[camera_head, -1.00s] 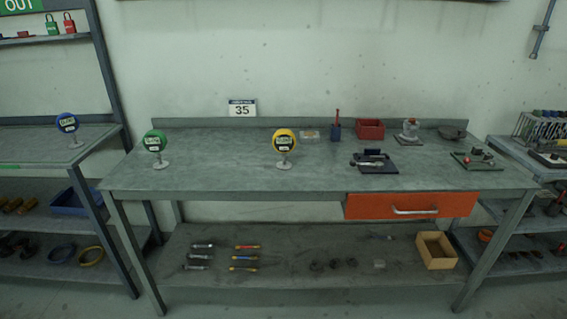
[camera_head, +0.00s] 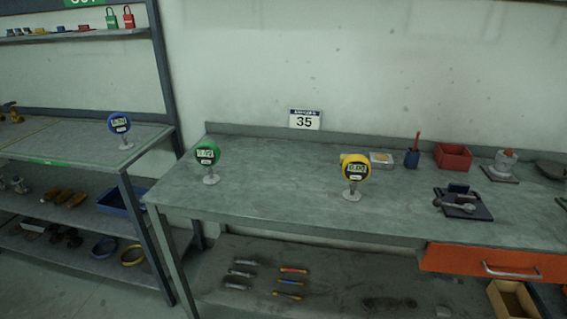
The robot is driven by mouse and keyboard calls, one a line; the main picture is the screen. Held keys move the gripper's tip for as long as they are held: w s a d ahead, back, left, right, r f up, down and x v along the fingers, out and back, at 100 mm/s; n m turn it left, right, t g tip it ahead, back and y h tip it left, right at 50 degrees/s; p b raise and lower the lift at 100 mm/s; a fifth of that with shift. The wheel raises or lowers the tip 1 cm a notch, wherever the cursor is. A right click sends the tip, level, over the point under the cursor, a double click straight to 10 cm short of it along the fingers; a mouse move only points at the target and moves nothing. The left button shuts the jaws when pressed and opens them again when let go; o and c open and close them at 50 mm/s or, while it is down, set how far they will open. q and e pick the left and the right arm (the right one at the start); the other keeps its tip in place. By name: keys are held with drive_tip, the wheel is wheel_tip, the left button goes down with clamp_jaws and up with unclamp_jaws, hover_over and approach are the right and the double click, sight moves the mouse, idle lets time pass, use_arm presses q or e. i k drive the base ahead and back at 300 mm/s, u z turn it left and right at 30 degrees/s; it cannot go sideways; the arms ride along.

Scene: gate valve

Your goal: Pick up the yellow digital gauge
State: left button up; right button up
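The yellow digital gauge (camera_head: 355,170) stands upright on its small round base on the grey workbench (camera_head: 270,192), right of the picture's middle. Its dial display faces me. A green digital gauge (camera_head: 207,155) stands to its left on the same bench. A blue digital gauge (camera_head: 119,124) stands on the separate bench at the left. Neither of my grippers shows in the head view.
Behind and right of the yellow gauge are a small clear-lidded box (camera_head: 381,160), a blue cup (camera_head: 411,159) and a red bin (camera_head: 453,156). A dark tray (camera_head: 478,212) with metal parts lies to the right. An orange drawer (camera_head: 450,258) is under the bench. The bench between the gauges is clear.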

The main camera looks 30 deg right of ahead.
sight(354, 164)
drive_tip(key=u, duration=0.25)
drive_tip(key=i, duration=0.95)
drive_tip(key=z, duration=0.85)
drive_tip(key=i, duration=0.7)
drive_tip(key=z, duration=0.75)
